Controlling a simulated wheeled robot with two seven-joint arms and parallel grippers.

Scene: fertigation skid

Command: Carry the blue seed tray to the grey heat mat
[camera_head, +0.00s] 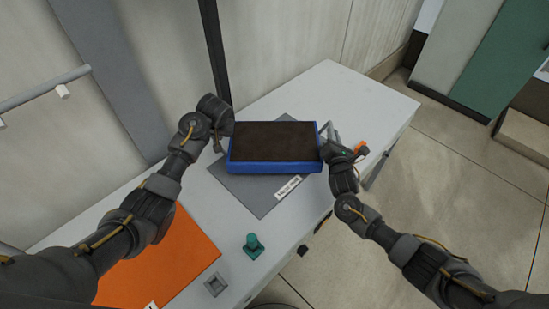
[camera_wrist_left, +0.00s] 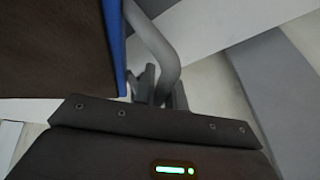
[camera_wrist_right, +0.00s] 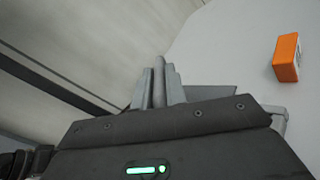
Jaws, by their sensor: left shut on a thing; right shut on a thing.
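The blue seed tray (camera_head: 272,168), filled with dark soil, is held level between my two grippers over the grey heat mat (camera_head: 244,192). Whether it touches the mat or hangs just above it, I cannot tell. My left gripper (camera_head: 224,134) is at the tray's left end, shut on a grey handle that shows beside the blue wall (camera_wrist_left: 117,45) in the left wrist view. My right gripper (camera_head: 327,142) is at the right end, its fingers shut on a grey handle bar (camera_wrist_right: 159,72) in the right wrist view. The tray hides the mat's middle.
An orange mat (camera_head: 165,255) lies on the white table (camera_head: 340,85) at the left. A green knob-like object (camera_head: 253,246) and a small grey square piece (camera_head: 215,284) stand near the front edge. A small orange box (camera_wrist_right: 287,57) is beside my right gripper. The table's far right is clear.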

